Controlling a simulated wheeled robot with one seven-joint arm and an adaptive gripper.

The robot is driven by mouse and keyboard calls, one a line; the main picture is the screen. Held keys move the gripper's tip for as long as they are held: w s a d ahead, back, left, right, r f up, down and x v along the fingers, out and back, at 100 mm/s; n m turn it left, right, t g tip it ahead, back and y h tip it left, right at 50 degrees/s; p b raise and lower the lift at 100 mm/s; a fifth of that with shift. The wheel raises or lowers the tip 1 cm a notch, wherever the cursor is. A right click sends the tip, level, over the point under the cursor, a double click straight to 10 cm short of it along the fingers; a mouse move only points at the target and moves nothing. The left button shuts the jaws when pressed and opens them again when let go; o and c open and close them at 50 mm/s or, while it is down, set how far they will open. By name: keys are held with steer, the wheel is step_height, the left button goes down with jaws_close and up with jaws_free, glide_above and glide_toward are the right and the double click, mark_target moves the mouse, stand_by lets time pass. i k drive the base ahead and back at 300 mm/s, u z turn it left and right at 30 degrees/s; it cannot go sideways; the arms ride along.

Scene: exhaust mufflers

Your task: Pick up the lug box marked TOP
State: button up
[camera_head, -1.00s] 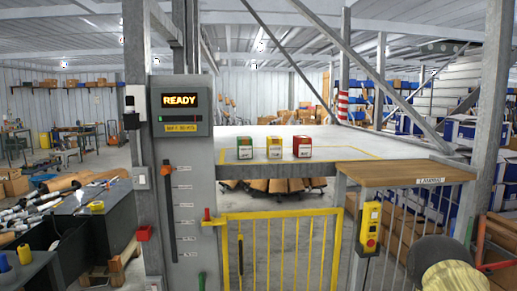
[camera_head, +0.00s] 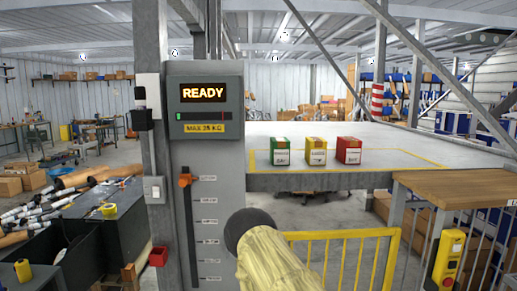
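Three small lug boxes stand in a row on a raised grey platform: a green box (camera_head: 280,151) at left, a yellow box (camera_head: 317,151) in the middle and a red box (camera_head: 349,150) at right. Each has a pale label on its front, too small to read, so I cannot tell which is marked TOP. They stand upright, slightly apart, inside a yellow outline on the platform (camera_head: 400,143). A dark rounded joint with a pale yellow link, seemingly part of my arm, shows at bottom centre. My gripper does not show.
A grey control column (camera_head: 205,130) reads READY and MAX 25 KG, with an orange slider (camera_head: 185,180) on its scale. A yellow gate (camera_head: 345,235) stands below the platform. A wooden-topped stand (camera_head: 455,187) with a yellow button box (camera_head: 447,258) is at right.

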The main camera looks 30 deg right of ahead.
mark_target(316, 148)
steer(key=z, duration=0.05)
steer(key=i, duration=1)
steer(key=z, duration=1.15)
steer(key=i, duration=0.65)
steer(key=z, duration=0.7)
